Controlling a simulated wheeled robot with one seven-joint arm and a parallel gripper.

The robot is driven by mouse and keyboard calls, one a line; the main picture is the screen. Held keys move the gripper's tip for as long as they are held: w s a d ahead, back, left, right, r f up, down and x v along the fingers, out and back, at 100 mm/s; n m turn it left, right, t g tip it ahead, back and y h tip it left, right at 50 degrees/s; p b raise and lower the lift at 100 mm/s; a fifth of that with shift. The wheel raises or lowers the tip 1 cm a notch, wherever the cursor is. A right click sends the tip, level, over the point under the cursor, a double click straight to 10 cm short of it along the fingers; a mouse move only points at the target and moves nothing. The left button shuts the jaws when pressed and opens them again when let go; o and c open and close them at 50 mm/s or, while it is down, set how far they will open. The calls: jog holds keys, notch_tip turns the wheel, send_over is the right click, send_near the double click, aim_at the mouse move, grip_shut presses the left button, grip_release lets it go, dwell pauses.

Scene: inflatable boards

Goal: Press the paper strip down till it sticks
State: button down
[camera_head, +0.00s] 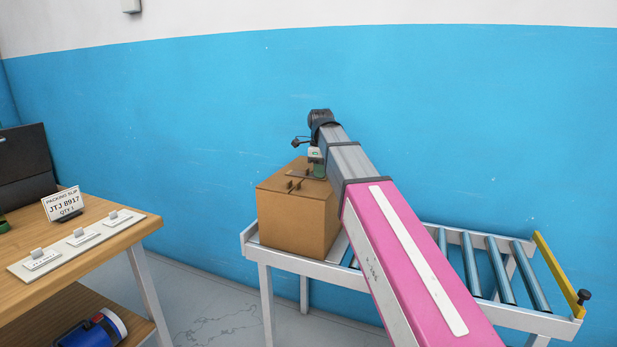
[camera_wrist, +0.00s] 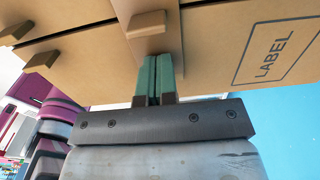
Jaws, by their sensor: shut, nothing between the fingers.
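A brown cardboard box (camera_head: 290,222) stands on the left end of the roller table, its top closed. In the wrist view, a tan paper strip (camera_wrist: 127,14) with a raised block-like tab runs over the box top (camera_wrist: 215,38). My gripper (camera_head: 316,168) is above the far part of the box top. In the wrist view, the green fingers of my gripper (camera_wrist: 160,58) are together and empty, with their tips at the strip. I cannot tell whether they touch it. The fingers hide part of the strip.
The roller table (camera_head: 480,262) has free rollers to the right and a yellow end bar (camera_head: 557,272). A wooden desk (camera_head: 120,222) at left holds a packing slip sign (camera_head: 63,204) and small labelled cards. A blue wall is close behind the box.

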aim_at(295, 173)
jog(key=shift+r, duration=0.1)
dwell(0.3)
jog(key=shift+r, duration=2.9)
jog(key=n, duration=0.2)
jog(key=a+n, duration=0.1)
jog(key=n, duration=0.1)
jog(key=w+a+n, duration=0.1)
jog(key=n, duration=0.1)
jog(key=shift+a+r, duration=0.15)
jog(key=shift+r, duration=0.2)
jog(key=n, duration=0.1)
jog(key=a+n, duration=0.1)
jog(key=n, duration=0.3)
jog(key=shift+w+a+r+t, duration=0.3)
jog(key=shift+w+a+t, duration=0.05)
jog(key=shift+a+t, duration=0.05)
jog(key=w+a+r+n+t, duration=0.15)
jog(key=a+n, duration=0.35)
jog(key=n, duration=0.8)
jog(key=shift+g, duration=0.25)
jog(key=shift+s+d+f, duration=0.1)
jog(key=shift+d+f, duration=0.05)
jog(key=shift+f, duration=3.15)
